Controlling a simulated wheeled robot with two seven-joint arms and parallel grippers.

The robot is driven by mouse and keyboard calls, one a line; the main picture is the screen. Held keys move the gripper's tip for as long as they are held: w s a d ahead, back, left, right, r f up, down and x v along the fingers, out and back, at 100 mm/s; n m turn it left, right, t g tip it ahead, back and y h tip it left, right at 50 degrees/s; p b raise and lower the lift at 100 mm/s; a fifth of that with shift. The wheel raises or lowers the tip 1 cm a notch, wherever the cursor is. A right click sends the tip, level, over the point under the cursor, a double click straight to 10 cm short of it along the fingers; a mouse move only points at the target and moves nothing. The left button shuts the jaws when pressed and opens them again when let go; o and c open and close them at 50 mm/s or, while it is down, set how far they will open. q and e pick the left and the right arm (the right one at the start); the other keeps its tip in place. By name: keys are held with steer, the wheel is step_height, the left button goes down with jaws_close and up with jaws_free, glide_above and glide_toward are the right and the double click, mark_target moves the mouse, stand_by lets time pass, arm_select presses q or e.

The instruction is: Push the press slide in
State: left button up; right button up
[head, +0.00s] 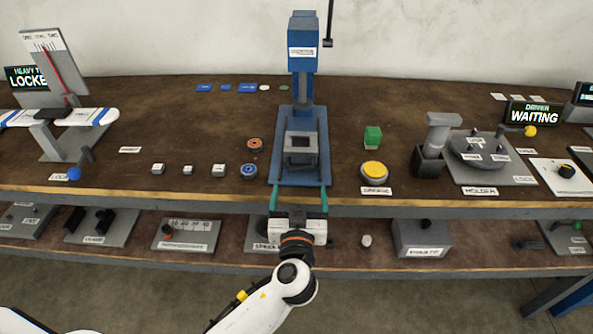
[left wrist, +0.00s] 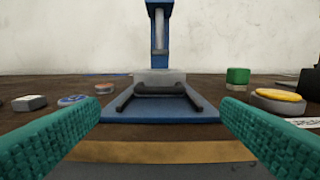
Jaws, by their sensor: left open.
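The blue press (head: 303,90) stands upright at the middle of the workbench. Its slide (head: 300,160) sticks out toward me on the blue base, with a dark handle bar at its front and a grey block with a square opening behind. In the left wrist view the slide's dark handle (left wrist: 160,90) lies straight ahead, between two dark rails. My left gripper (head: 300,194) is open, with teal fingers spread at the front edge of the press base. Its fingers also frame the left wrist view (left wrist: 160,125). The gap between them is empty, and they appear apart from the handle. My right gripper is not in view.
A yellow button (head: 374,170) and a green block (head: 373,137) stand right of the press. Orange (head: 255,145) and blue (head: 248,171) round pieces and several small white blocks are at its left. A lower shelf carries other fixtures.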

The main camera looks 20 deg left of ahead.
mark_target(300, 170)
arm_select(q)
steer(key=p+x, duration=0.1)
steer(key=x, duration=0.5)
steer(key=shift+w+a, duration=0.15)
steer(key=shift+w, duration=0.2)
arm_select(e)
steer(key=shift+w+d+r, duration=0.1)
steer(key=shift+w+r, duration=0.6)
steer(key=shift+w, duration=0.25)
